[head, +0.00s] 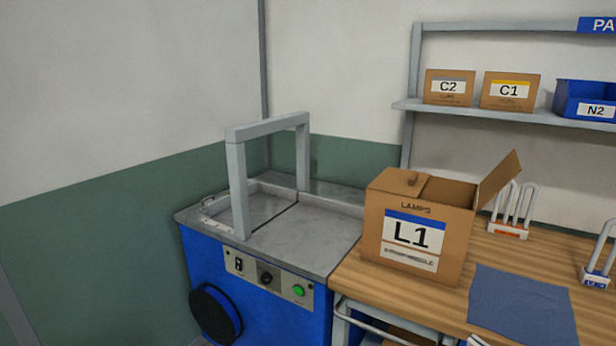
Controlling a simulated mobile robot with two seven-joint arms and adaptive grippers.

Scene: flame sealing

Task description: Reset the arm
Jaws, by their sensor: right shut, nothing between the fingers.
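Only a small grey piece of my right gripper (478,341) shows at the bottom edge of the head view, in front of the wooden bench (350,275). It is shut and holds nothing; most of it is cut off by the frame. My left gripper is not in view. A cardboard box marked L1 (381,245) stands upright on the bench, with a flap raised at its right side. My right gripper is apart from the box, below and to its right in the picture.
A blue strapping machine (268,309) with a grey arch (237,185) adjoins the bench at left. A blue cloth (520,308) lies at right, near lamps in holders (507,230). Boxes C2 (448,87), C1 (509,91) and blue bin N2 (571,105) stand on the shelf (480,112).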

